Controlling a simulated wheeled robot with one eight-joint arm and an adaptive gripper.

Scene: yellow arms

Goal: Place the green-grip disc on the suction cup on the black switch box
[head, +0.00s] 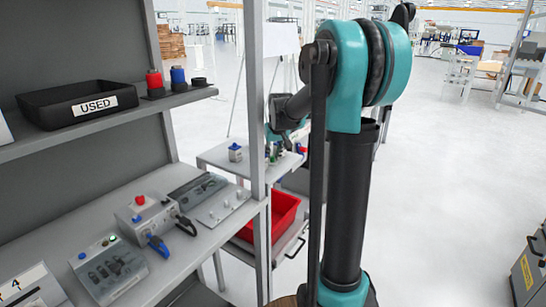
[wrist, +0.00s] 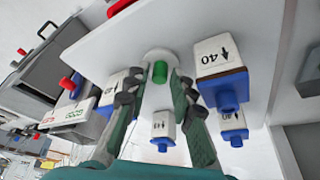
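In the wrist view, the green-grip disc (wrist: 160,70) shows a green upright grip on a pale round base, on a light grey shelf surface. My gripper (wrist: 157,88) is open, with one finger on each side of the green grip and visible gaps between. I cannot tell how far the fingertips are above the shelf. In the head view, my arm hides most of the gripper and the disc. I cannot clearly pick out the black switch box or its suction cup in either view.
White blocks with blue bases (wrist: 220,72) stand close to my fingers; another (head: 235,152) shows on the side shelf. A red bin (head: 275,216) sits below. Switch boxes (head: 108,268) line the bench. A black USED tray (head: 62,110) is on the upper shelf. A grey post (head: 254,100) stands between.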

